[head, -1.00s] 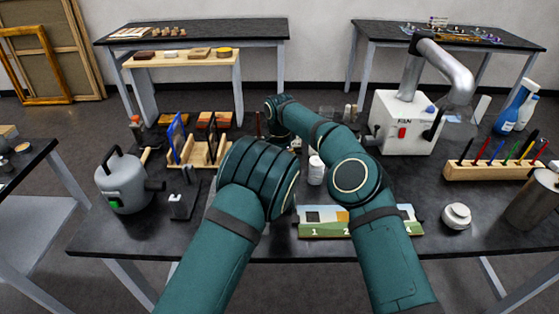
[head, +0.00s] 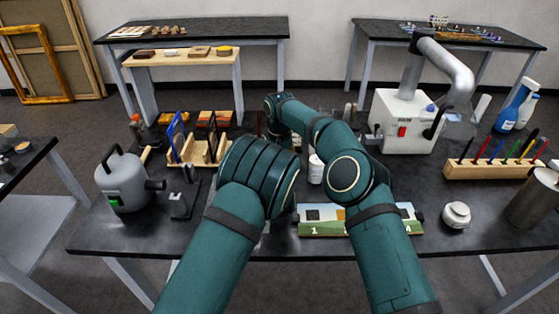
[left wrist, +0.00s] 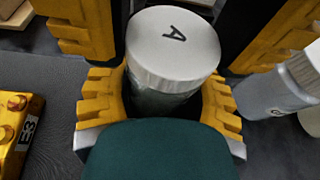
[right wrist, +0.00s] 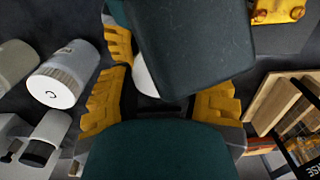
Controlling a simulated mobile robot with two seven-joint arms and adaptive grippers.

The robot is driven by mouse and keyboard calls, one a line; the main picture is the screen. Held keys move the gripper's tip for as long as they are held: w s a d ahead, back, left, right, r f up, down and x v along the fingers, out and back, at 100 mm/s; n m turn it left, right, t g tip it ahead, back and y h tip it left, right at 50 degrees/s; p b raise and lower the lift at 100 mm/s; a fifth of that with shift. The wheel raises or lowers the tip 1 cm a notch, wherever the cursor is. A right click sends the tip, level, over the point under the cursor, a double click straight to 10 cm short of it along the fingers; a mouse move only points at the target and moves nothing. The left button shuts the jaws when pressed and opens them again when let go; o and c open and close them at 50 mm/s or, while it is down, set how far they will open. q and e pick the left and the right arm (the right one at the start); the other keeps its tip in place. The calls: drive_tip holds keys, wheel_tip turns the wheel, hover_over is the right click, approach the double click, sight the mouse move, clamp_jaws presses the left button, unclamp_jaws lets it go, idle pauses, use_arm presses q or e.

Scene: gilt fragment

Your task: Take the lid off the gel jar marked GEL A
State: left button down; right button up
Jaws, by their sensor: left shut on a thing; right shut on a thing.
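The gel jar (left wrist: 155,102) with a white lid (left wrist: 175,45) marked A stands in the middle of the left wrist view. My left gripper (left wrist: 160,108) is shut around the jar body below the lid. My right gripper (right wrist: 160,105) is shut; its yellow fingers with dark pads flank the lid in the left wrist view. In the right wrist view a small white part of the lid (right wrist: 145,80) shows between its fingers, mostly covered by my other hand. Any gap between lid and jar cannot be made out. In the head view my arms hide both grippers.
Two other white-lidded jars (right wrist: 52,85) (right wrist: 15,62) stand close by; one white jar shows in the head view (head: 316,168). A numbered picture board (head: 322,228), a small white pot (head: 456,214), a grey kettle-like vessel (head: 125,185) and a wooden rack (head: 190,155) share the dark table.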

drive_tip(key=n, duration=0.6)
drive_tip(key=shift+n, duration=0.3)
drive_tip(key=o, duration=1.2)
